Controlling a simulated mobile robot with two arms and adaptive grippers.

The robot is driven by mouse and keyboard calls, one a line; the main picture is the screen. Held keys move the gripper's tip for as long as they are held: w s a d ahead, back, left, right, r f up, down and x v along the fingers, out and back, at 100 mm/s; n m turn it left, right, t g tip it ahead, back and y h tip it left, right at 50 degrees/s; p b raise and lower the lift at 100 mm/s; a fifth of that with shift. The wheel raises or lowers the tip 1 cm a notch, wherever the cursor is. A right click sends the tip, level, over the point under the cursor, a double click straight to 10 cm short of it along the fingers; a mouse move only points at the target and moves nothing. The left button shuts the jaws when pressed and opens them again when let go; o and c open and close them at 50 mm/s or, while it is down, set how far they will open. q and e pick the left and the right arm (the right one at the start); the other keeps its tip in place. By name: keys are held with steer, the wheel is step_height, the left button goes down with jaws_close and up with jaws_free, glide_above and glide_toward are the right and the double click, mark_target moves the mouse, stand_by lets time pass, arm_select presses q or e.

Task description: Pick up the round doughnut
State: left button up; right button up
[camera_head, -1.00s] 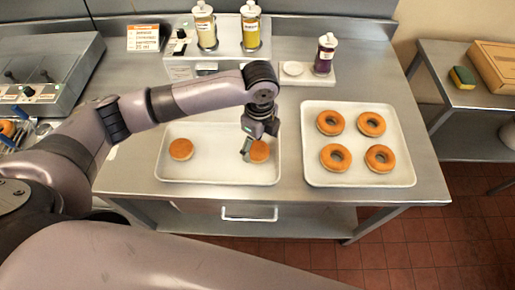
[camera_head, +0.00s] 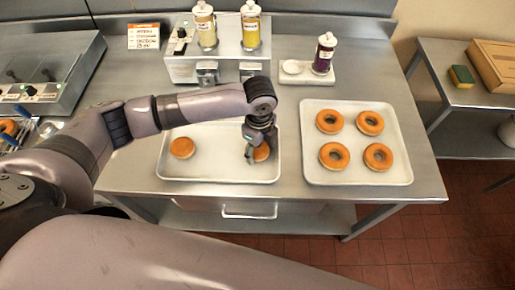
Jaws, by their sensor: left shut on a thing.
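My left gripper (camera_head: 251,152) reaches down over the left white tray (camera_head: 218,175) and is shut on a round doughnut (camera_head: 262,152) without a hole, at the tray's right side. The gripper covers the left part of this doughnut. I cannot tell whether the doughnut is clear of the tray. A second round doughnut (camera_head: 183,148) lies at the left of the same tray. My right gripper is not in view.
A right white tray (camera_head: 355,178) holds several ring doughnuts (camera_head: 334,156). Behind stand a dispenser with two yellow bottles (camera_head: 206,28) and a dark purple bottle (camera_head: 324,54). A side table (camera_head: 466,95) with a sponge and a cardboard box stands at the right.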

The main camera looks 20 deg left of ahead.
arm_select(q)
steer(key=c, duration=0.5)
steer(key=shift+o, duration=0.2)
steer(key=shift+r, duration=0.1)
